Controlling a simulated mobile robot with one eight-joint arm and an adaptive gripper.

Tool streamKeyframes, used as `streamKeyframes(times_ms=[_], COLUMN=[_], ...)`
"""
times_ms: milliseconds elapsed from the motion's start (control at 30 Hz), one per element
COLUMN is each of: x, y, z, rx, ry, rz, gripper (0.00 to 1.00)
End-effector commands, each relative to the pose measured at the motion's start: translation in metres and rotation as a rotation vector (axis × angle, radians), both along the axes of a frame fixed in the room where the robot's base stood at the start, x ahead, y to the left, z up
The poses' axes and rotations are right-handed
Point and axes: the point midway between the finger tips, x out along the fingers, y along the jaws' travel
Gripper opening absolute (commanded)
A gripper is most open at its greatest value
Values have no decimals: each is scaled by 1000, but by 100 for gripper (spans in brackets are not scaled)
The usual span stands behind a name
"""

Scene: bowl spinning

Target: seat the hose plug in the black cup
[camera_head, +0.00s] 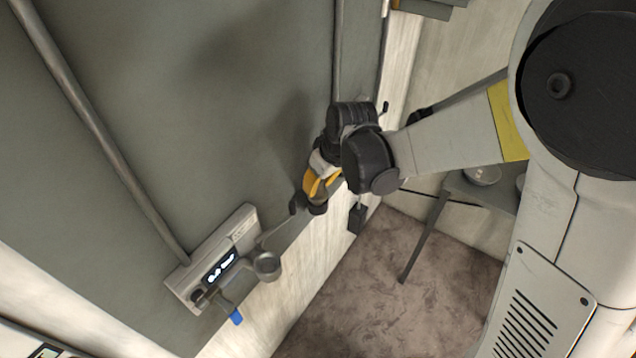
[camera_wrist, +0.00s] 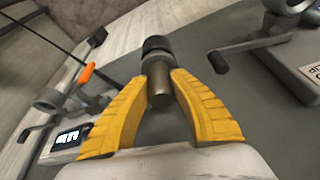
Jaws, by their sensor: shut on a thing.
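My gripper (camera_head: 322,186), with yellow fingers, is near the middle of the head view, close to the grey panel's edge. In the wrist view my gripper (camera_wrist: 159,88) is shut on a short grey cylinder, which looks like the hose plug (camera_wrist: 158,88). A black round part (camera_wrist: 156,46) is at the cylinder's far end. I cannot tell whether it is the black cup or part of the plug. In the head view a dark end (camera_head: 318,208) shows just beyond the fingers. The fingers and arm hide much of the contact there.
A device with a lit display (camera_head: 220,265), a grey bowl (camera_head: 267,264) and a blue lever (camera_head: 236,317) is at lower left. A black block (camera_head: 357,218) hangs right of my gripper. The wrist view shows an orange lever (camera_wrist: 86,73) and a crank handle (camera_wrist: 217,62).

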Motion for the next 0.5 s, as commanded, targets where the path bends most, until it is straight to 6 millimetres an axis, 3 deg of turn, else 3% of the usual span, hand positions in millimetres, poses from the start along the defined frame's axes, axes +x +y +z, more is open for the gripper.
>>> streamKeyframes(times_ms=[500], x=[0], y=[0], z=[-7], rx=[0], ry=[0], rz=[0], gripper=[0])
